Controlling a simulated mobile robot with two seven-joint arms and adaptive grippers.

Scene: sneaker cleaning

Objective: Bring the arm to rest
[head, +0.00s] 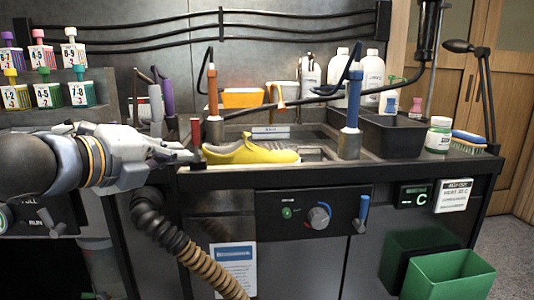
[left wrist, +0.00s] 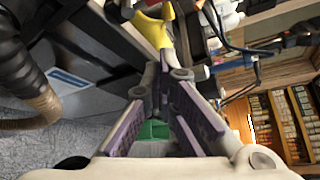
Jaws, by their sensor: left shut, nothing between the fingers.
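My left gripper (head: 188,156) reaches in from the left in the head view, at the left end of the sink counter, with its fingertips close to the toe or heel end of a yellow sneaker (head: 250,152). In the left wrist view the fingers (left wrist: 166,75) come together at their tips with nothing between them. The sneaker lies along the front edge of the sink basin. A yellow piece of it also shows at the top of the left wrist view (left wrist: 157,33). I cannot tell whether gripper and sneaker touch. My right gripper is not in view.
A black bin (head: 393,133), a jar (head: 438,135) and a brush (head: 467,140) stand at the counter's right. Upright tools with orange (head: 212,90) and blue (head: 353,100) handles rise by the sink. A green bin (head: 449,275) is below right. Dropper bottles (head: 73,52) stand at the left.

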